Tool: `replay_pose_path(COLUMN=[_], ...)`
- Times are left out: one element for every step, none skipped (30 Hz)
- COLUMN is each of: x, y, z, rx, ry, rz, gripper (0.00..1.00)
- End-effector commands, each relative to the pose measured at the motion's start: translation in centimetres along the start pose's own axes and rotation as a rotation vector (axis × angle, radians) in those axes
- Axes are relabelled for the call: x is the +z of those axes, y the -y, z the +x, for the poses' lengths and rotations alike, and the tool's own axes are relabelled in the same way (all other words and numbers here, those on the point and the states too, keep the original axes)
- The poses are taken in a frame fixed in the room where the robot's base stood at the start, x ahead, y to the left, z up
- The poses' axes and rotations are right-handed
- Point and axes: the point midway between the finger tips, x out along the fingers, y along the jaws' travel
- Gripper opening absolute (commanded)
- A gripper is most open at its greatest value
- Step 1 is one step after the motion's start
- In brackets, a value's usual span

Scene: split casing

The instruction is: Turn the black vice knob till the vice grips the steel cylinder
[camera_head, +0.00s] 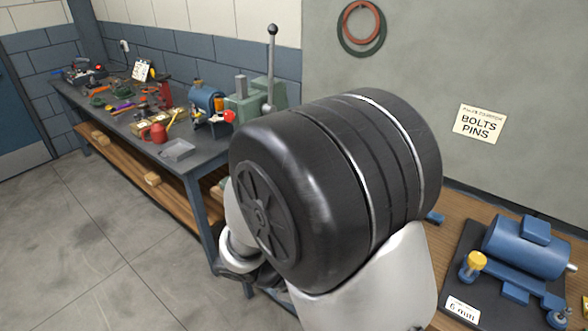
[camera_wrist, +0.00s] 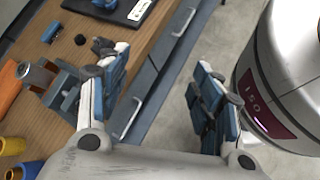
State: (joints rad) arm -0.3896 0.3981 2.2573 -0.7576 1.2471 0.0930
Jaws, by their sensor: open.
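In the wrist view my gripper (camera_wrist: 163,62) is open, its two blue-padded fingers wide apart with nothing between them. The gap lies over the drawer fronts and floor beyond the bench edge. Left of the left finger, a blue vice-like fixture (camera_wrist: 68,88) stands on the wooden bench, partly covered by that finger. A grey steel cylinder (camera_wrist: 38,76) shows at the fixture; I cannot tell whether the jaws touch it. A small black round piece (camera_wrist: 80,39) sits on the bench nearby; I cannot tell if it is the knob. My arm hides this area in the head view.
A blue machine (camera_head: 527,247) with a yellow knob stands on a black plate labelled 6 mm at the right. Orange and yellow items (camera_wrist: 12,146) lie left in the wrist view. Drawer handles (camera_wrist: 184,21) project from the bench front. A cluttered workbench (camera_head: 190,160) stands at left.

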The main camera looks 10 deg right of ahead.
Motion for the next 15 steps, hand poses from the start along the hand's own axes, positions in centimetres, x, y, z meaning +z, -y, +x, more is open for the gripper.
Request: replay_pose_path(x=[-0.9, -1.5, -2.4, -3.1, -3.9, -4.9, -5.7, -6.5, -7.6, -8.5, -9.3, -10.4, -11.2, -12.0, -12.9], y=[-0.4, -0.7, -1.0, -1.2, -1.3, -1.5, -1.5, -1.5, -1.4, -1.3, -1.1, -0.8, -0.5, -0.2, 0.2], z=[0.0, 0.1, 0.1, 0.2, 0.3, 0.3, 0.4, 0.5, 0.7, 0.7, 0.9, 1.1, 1.2, 1.4, 1.7], rx=[0.067, 0.109, 0.165, 0.208, 0.252, 0.311, 0.356, 0.402, 0.464, 0.511, 0.557, 0.616, 0.660, 0.701, 0.753], ry=[0.060, 0.091, 0.130, 0.158, 0.184, 0.219, 0.244, 0.268, 0.298, 0.319, 0.338, 0.362, 0.377, 0.392, 0.407], rz=[-0.082, -0.124, -0.180, -0.222, -0.264, -0.318, -0.360, -0.400, -0.456, -0.496, -0.536, -0.587, -0.624, -0.658, -0.700], gripper=[0.59, 0.59, 0.59, 0.59, 0.59, 0.59, 0.59, 0.59, 0.59, 0.59, 0.59, 0.59, 0.59, 0.59, 0.59])
